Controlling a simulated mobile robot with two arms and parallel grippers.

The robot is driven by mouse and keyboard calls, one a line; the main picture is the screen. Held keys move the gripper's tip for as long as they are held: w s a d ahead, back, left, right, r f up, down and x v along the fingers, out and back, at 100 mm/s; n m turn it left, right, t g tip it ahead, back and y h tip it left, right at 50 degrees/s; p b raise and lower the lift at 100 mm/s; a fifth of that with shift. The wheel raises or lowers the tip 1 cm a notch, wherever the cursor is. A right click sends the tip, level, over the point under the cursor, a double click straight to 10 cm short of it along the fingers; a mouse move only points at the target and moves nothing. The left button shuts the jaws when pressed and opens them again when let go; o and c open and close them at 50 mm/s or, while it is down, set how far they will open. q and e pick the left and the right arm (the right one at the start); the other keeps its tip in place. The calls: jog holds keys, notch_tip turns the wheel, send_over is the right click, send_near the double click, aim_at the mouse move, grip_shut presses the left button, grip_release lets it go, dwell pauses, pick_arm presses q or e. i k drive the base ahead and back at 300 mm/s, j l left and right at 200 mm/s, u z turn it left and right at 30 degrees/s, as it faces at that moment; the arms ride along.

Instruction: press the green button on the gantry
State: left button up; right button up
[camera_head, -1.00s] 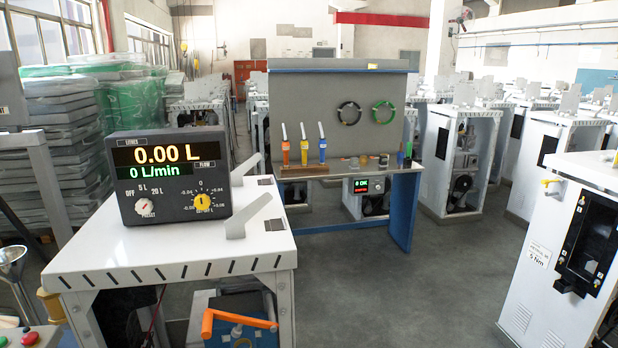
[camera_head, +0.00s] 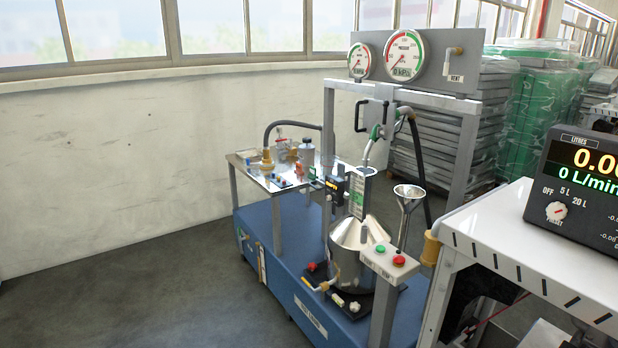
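The green button (camera_head: 380,249) is a small round button on a pale control box at the front right corner of a blue-based stand. A larger red button (camera_head: 398,260) sits beside it, to its right. The control box (camera_head: 391,270) stands on a grey post. The grey gantry frame (camera_head: 345,88) rises over the stand and carries two round gauges (camera_head: 404,55) and a VENT panel. A silver metal vessel (camera_head: 350,258) stands under it. Neither of my grippers is in view.
The stand's blue base (camera_head: 290,285) is low and long. A white table (camera_head: 520,235) with a dark LITRES meter (camera_head: 580,195) stands close on the right. A steel funnel (camera_head: 408,195) is behind the control box. Bare floor (camera_head: 150,300) lies at the left.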

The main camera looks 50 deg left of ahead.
aim_at(380, 248)
jog(key=u, duration=1.25)
